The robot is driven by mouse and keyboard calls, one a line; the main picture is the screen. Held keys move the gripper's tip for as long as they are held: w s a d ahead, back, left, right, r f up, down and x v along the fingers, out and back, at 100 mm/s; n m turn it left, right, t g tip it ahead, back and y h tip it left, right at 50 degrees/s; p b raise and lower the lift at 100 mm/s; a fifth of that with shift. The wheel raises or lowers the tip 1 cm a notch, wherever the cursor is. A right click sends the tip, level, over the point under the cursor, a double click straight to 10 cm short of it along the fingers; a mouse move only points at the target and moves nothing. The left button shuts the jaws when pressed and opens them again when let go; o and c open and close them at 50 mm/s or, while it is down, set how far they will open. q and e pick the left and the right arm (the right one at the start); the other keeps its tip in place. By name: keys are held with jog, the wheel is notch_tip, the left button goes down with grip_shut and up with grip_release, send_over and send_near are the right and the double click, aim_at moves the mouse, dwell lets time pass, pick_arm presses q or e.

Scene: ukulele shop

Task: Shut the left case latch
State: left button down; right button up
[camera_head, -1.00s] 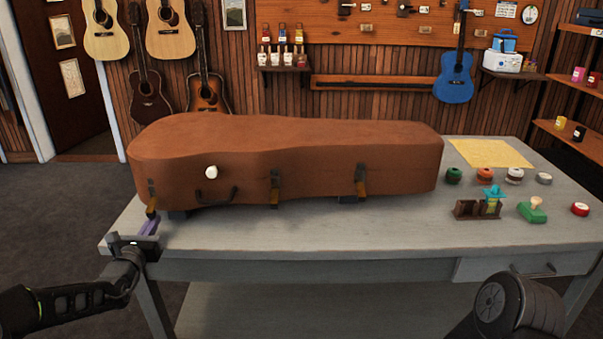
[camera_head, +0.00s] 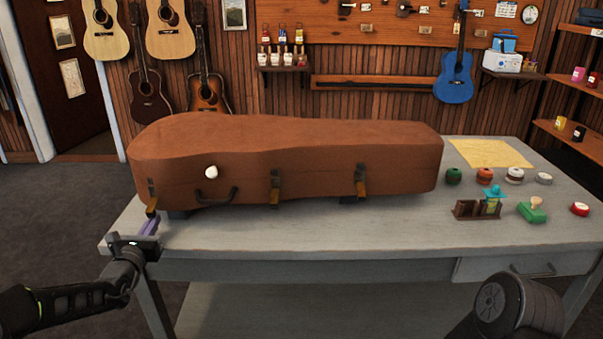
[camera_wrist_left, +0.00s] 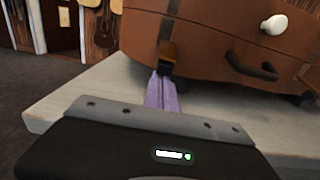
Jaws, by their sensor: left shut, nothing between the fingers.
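The brown instrument case (camera_head: 330,165) lies closed-lidded on the grey workbench, its front side facing me. The left case latch (camera_head: 152,197) is at the case's front left end; its brass flap hangs down and angles outward. It also shows in the left wrist view (camera_wrist_left: 166,55). Two similar latches, middle (camera_head: 275,188) and right (camera_head: 361,181), hang on the front. My left gripper (camera_head: 149,228) is shut and empty, its purple fingers (camera_wrist_left: 161,94) just below and in front of the left latch. Whether they touch it I cannot tell. Only a dark part of my right arm shows at bottom right.
A black handle (camera_head: 216,198) and a white knob (camera_head: 211,172) sit on the case front. Stamps, small tins and a yellow sheet (camera_head: 490,153) lie on the workbench (camera_head: 330,235) at right. The bench front is clear.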

pick_arm(q)
jog(key=shift+r, duration=0.1)
jog(key=shift+s+r+p, duration=0.3)
jog(key=shift+r+p, duration=0.6)
jog(key=shift+r, duration=0.15)
jog(key=shift+s+r+p, duration=0.25)
jog(key=shift+r+p, duration=0.65)
jog(key=shift+r, duration=0.3)
jog(key=shift+s+r+p, duration=0.35)
jog(key=shift+r+p, duration=0.25)
jog(key=shift+s+r+p, duration=0.3)
jog(key=shift+r+p, duration=0.25)
jog(key=shift+r, duration=0.05)
jog(key=shift+s, duration=0.1)
jog(key=p, duration=0.2)
send_near(151, 206)
jog(key=s+r, duration=0.2)
jog(key=s, duration=0.1)
jog(key=shift+r, duration=0.25)
